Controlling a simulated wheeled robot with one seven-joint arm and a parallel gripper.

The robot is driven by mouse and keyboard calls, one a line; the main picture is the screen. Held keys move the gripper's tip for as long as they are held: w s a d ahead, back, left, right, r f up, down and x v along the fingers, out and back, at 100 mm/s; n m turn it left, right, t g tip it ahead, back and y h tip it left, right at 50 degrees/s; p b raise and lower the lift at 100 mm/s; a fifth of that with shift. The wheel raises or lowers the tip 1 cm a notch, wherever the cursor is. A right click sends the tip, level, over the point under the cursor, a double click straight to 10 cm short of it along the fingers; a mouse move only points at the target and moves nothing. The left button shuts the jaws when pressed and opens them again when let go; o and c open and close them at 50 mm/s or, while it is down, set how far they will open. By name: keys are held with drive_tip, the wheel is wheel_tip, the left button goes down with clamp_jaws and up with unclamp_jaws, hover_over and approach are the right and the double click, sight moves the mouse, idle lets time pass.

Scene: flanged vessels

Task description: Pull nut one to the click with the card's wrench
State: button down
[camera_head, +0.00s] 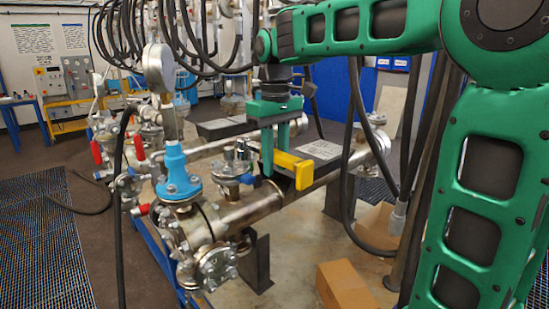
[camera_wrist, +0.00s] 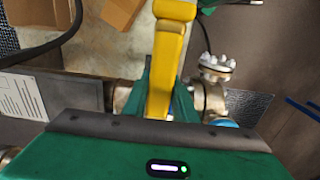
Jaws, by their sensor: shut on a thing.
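My gripper (camera_head: 275,160) points down over the flanged vessel (camera_head: 250,207) and is shut on a yellow wrench (camera_head: 303,175). The wrench's thick yellow end sticks out to the right. In the wrist view the yellow wrench (camera_wrist: 169,55) runs between the green fingers and out toward the top. A bolted end flange (camera_head: 216,267) is at the vessel's near end, and a bolted flange also shows in the wrist view (camera_wrist: 216,68). I cannot tell which nut is nut one, or whether the wrench touches any nut. A printed sheet (camera_head: 320,150), perhaps the card, lies on a dark plate behind the wrench.
A blue-topped valve (camera_head: 175,172) and a gauge (camera_head: 158,68) stand left of my gripper. Black hoses (camera_head: 352,170) hang to the right. Cardboard boxes (camera_head: 345,285) sit on the floor at the front. Open floor lies at the left.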

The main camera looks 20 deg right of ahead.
drive_tip(key=shift+s+f, duration=0.1)
drive_tip(key=shift+f, duration=0.15)
idle(0.4)
drive_tip(key=shift+f, duration=0.95)
